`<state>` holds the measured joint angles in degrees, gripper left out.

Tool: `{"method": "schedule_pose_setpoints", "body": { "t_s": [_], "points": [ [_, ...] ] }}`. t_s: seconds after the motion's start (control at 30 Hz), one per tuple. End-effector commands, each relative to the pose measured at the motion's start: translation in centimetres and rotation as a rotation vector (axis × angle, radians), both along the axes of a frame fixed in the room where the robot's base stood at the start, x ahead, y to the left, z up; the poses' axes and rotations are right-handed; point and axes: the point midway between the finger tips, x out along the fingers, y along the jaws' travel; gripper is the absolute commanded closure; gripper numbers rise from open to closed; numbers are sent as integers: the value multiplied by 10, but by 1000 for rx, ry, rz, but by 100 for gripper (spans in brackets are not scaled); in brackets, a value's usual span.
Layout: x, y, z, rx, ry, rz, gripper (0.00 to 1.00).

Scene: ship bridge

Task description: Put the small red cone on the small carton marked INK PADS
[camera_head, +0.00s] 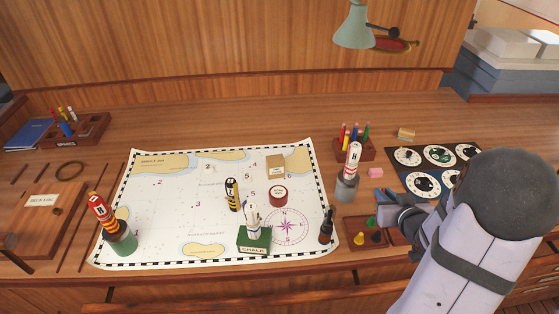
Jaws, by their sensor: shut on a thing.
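My gripper (386,215) is at the right, low over the small wooden tray (349,231), its fingers pointing left. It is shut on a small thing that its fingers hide. No small red cone shows anywhere else, so I take the held thing to be that cone, though I cannot see it. A small tan carton (276,167) with a pale label stands on the upper right of the chart, well to the left of my gripper. Its label is too small to read, and its top looks bare.
The tray holds a yellow cone (359,239) and green cones (374,237). Between gripper and carton stand a lighthouse figure on a grey base (346,188), a dark bottle (326,228) and a round red tin (278,196). A green CHALK box (253,240) is nearer the front.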

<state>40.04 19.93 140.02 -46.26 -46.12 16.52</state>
Motion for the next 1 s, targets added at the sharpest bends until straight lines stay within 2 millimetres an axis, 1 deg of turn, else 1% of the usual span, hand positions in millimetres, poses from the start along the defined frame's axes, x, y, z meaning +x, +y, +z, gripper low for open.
{"method": "schedule_pose_setpoints", "body": {
  "t_s": [0.07, 0.13, 0.17, 0.27, 0.37, 0.47, 0.5, 0.57, 0.6, 0.67, 0.7, 0.73, 0.8, 0.9, 1.0],
  "points": [
    [10, -2, 6, -2, -3, -54, 100],
    [19, 3, 12, -2, -4, -93, 100],
    [24, 7, 14, -3, -4, -105, 100],
    [38, 30, 24, -2, -5, -123, 100],
    [51, 62, 32, 0, -3, -111, 100],
    [61, 101, 38, 0, -3, -71, 100],
    [66, 118, 40, -1, -3, -47, 100],
    [73, 146, 41, 0, -1, -2, 100],
    [80, 165, 42, 0, -2, 32, 100],
    [91, 191, 41, 0, -1, 87, 100],
    [102, 208, 41, -1, -1, 125, 100],
    [111, 219, 40, -2, -1, 154, 100],
    [133, 239, 40, -1, -2, 207, 100],
    [160, 257, 42, -1, -3, 256, 100],
    [183, 268, 46, -2, -3, 282, 100]
  ]
}}
